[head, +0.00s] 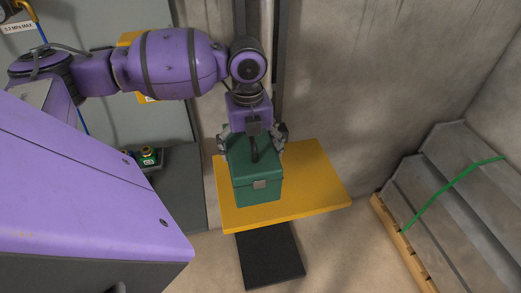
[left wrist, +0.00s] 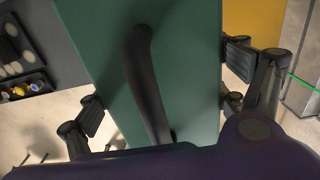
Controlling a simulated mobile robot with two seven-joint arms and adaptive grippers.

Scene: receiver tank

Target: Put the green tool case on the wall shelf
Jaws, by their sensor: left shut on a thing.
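The green tool case (head: 258,188) has a dark top handle and a light front latch. My left gripper (head: 252,142) comes from above and is shut on the case, with a finger on each side of it. In the left wrist view the case (left wrist: 195,75) fills the middle, with the handle across it and the left gripper's fingers (left wrist: 165,88) at its sides. The yellow wall shelf (head: 318,185) shows under and around the case in the head view. I cannot tell whether the case touches it. My right gripper is out of view.
A black mat (head: 270,258) lies on the floor below the shelf. Grey stepped slabs (head: 450,185) on a wooden pallet stand at the right, with a green strap. A grey cabinet or panel is at the left. The shelf's right part is bare.

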